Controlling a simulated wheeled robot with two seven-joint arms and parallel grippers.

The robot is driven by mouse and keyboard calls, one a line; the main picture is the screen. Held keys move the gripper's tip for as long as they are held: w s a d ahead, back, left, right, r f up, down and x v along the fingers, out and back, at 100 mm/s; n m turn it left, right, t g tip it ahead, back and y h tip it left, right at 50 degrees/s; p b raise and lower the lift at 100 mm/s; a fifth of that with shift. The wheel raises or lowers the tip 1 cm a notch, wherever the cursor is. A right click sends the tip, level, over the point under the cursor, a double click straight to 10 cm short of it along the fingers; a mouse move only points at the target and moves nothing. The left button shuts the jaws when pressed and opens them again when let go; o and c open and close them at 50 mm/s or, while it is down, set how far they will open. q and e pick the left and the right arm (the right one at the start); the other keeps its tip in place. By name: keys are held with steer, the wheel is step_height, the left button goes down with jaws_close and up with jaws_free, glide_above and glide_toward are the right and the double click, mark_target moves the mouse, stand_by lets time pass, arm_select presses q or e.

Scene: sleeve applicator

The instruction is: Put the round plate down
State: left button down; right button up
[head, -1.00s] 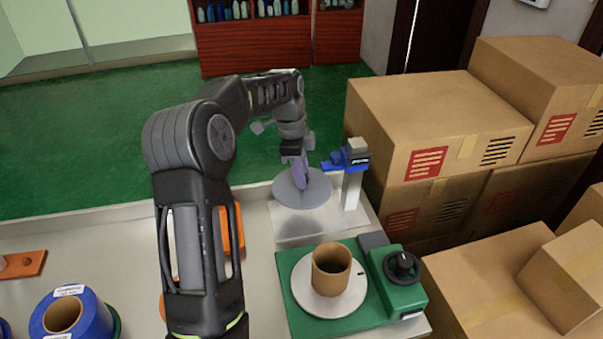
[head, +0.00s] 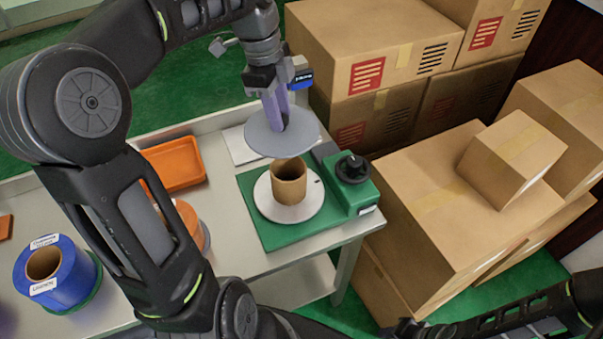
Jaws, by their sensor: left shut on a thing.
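The round plate (head: 260,143) is a flat grey disc, seen in the head view in the upper middle. My left gripper (head: 275,108) points down and is shut on the plate's purple upright handle. The plate hangs just behind and above the brown cardboard tube (head: 289,186), overlapping its top edge in the picture. The tube stands on a white round turntable (head: 285,212) on a green base (head: 262,229). My right arm shows at the lower right, but its gripper cannot be made out.
A black knob (head: 352,168) sits on the green unit's right side. An orange tray (head: 176,164) and a blue roll (head: 58,276) are on the table to the left. Stacked cardboard boxes (head: 431,215) stand close on the right.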

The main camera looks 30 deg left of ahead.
mark_target(284, 135)
arm_select(q)
steer(key=shift+s+d+r, duration=0.25)
steer(key=shift+s+d, duration=0.15)
steer(key=shift+d, duration=0.15)
steer(key=shift+s+d+r, duration=0.2)
steer(key=shift+s+d, duration=0.15)
steer(key=shift+d, duration=0.2)
steer(key=shift+f+p, duration=0.3)
steer(key=shift+f, duration=2.85)
steer(key=shift+f, duration=1.9)
